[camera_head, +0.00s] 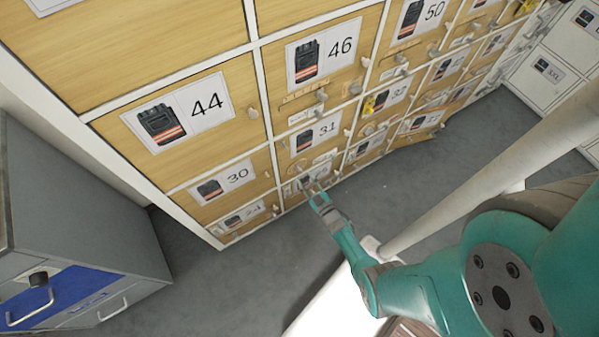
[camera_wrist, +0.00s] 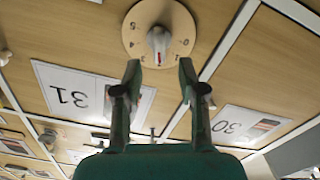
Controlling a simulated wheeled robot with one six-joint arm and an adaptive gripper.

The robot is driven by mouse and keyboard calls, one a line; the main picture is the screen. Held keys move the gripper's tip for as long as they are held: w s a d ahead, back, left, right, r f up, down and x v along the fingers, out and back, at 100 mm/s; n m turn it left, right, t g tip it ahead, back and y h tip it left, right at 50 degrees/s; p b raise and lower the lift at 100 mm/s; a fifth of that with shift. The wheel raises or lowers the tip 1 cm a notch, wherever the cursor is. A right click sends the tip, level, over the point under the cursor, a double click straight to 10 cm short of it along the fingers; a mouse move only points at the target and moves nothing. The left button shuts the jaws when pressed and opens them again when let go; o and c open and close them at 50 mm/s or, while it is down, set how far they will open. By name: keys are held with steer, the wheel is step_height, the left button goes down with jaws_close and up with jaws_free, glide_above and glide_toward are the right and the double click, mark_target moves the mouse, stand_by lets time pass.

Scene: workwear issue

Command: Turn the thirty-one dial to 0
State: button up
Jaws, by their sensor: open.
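The thirty-one dial is a round wooden disc (camera_wrist: 181,22) with numerals around its rim, at the top of the wrist view. A grey knob (camera_wrist: 158,46) with a red mark sits at its middle. A 0 shows at the disc's right and a 4 and 5 at its left. Which numeral the knob points to I cannot tell. The 31 label (camera_wrist: 75,95) appears upside down at the left; it also shows in the head view (camera_head: 316,132). My gripper (camera_wrist: 160,72) is open and empty, its fingertips either side of the knob's line, apparently short of it. In the head view my gripper (camera_head: 312,188) is low before the cabinet.
The wooden cabinet has several numbered doors with knobs, including the 30 label (camera_wrist: 235,125) and the 44 label (camera_head: 180,112). A grey cabinet with a blue drawer (camera_head: 70,292) stands at the left. Grey floor (camera_head: 235,285) is clear between them.

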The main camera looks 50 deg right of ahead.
mark_target(300, 172)
steer(key=shift+x, duration=2.3)
jaws_close()
